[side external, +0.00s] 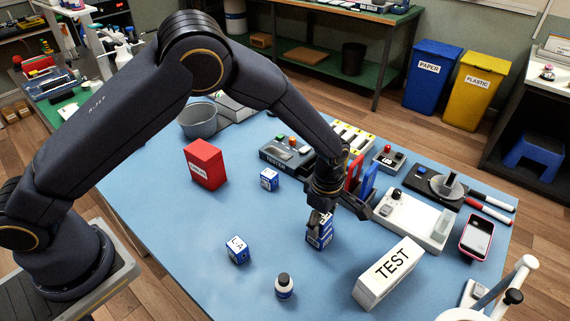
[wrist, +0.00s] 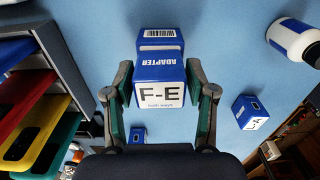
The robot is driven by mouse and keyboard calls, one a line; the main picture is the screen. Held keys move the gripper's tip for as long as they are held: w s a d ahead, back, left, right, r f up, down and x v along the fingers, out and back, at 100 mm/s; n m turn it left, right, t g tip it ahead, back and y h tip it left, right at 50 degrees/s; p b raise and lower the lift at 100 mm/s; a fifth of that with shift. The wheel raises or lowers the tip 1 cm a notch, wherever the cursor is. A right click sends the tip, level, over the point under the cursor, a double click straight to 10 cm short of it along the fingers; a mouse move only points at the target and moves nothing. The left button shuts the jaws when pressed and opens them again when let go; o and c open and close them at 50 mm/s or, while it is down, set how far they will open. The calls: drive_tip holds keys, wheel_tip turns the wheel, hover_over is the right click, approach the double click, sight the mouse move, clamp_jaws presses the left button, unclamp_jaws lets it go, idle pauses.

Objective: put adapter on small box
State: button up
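A blue-and-white adapter box (wrist: 161,90), marked ADAPTER and F-E, is between the two fingers of my gripper (wrist: 162,85) in the wrist view. The fingers lie close along its two sides; whether they press on it is not clear. A blue part with a white barcode face (wrist: 160,36) shows beyond the adapter; I cannot tell whether it is a separate box underneath. In the side view my gripper (side external: 318,216) is low over the mat, and the blue-and-white adapter (side external: 319,239) shows below it, partly hidden by the fingers.
A blue L-A box (side external: 237,250) and another blue box (side external: 268,180) stand on the blue mat. A white bottle (side external: 284,287) is in front. A white TEST box (side external: 388,274) stands right of my gripper. A red box (side external: 206,164) is at left, the tester (side external: 286,154) behind.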

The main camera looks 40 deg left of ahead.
drive_tip(key=shift+o, duration=0.8)
drive_tip(key=shift+r, duration=0.15)
wheel_tip(320, 180, up, 12)
drive_tip(key=shift+f, duration=0.2)
drive_tip(key=s+a+r+m+t+h, duration=0.1)
drive_tip(key=s+a+r+m+t, duration=0.1)
drive_tip(key=s+a+r+m, duration=0.5)
drive_tip(key=s+a+r+m+t, duration=0.1)
drive_tip(key=s+a+r+m, duration=0.35)
drive_tip(key=a+r, duration=0.5)
drive_tip(key=s+a+m+t, duration=0.1)
drive_tip(key=s+a+m, duration=0.1)
drive_tip(key=s, duration=0.3)
drive_tip(key=s+a+m+t+y, duration=0.1)
drive_tip(key=s+a+m, duration=0.2)
drive_tip(key=s+m, duration=0.1)
drive_tip(key=shift+s+a+r+t, duration=0.25)
drive_tip(key=shift+s+r+t, duration=0.05)
drive_tip(key=shift+s, duration=0.45)
drive_tip(key=shift+m, duration=0.25)
